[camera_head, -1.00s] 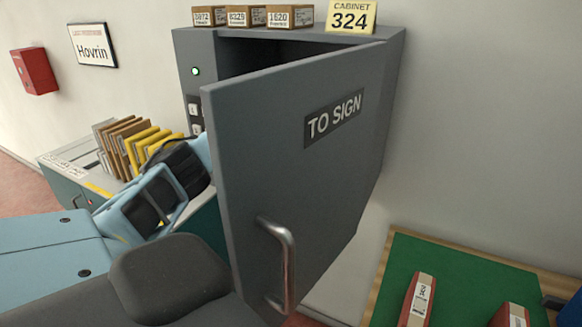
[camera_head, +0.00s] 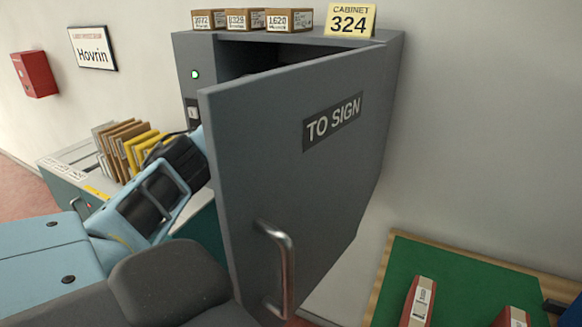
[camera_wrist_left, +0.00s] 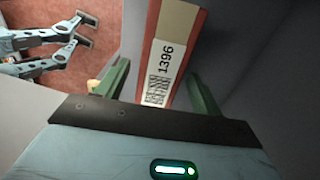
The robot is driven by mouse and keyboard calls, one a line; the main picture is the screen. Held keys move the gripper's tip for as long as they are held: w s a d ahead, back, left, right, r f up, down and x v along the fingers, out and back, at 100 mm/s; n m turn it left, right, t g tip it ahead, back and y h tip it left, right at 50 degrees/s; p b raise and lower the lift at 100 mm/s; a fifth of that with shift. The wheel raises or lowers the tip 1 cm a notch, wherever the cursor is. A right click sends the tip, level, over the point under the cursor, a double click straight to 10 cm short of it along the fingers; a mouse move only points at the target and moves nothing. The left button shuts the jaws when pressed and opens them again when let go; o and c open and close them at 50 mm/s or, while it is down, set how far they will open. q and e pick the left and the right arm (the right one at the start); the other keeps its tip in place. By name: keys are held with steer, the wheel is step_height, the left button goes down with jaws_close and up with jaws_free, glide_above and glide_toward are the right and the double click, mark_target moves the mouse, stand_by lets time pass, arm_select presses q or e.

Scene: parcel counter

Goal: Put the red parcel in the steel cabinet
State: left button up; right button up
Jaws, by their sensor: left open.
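The steel cabinet (camera_head: 187,55) stands against the wall, its door (camera_head: 290,190) partly open and marked TO SIGN. My left arm reaches behind the door, which hides the left gripper in the head view. In the left wrist view, a red parcel (camera_wrist_left: 188,22) with a white label reading 1396 lies ahead of my left gripper (camera_wrist_left: 160,85), between its green fingers. The fingers are apart; contact with the parcel cannot be made out. Grey surfaces surround the parcel. My right gripper (camera_wrist_left: 80,34) shows at the upper left of the wrist view, its fingers apart.
Two more red parcels, one (camera_head: 421,300) left and one (camera_head: 512,317) right, lie on a green mat (camera_head: 450,265). Small brown boxes (camera_head: 245,19) and a cabinet sign (camera_head: 350,20) stand on top of the cabinet. A file rack (camera_head: 72,165) stands left of it. The door handle (camera_head: 285,265) sticks out.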

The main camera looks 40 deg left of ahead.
arm_select(q)
steer(key=shift+r, duration=1.3)
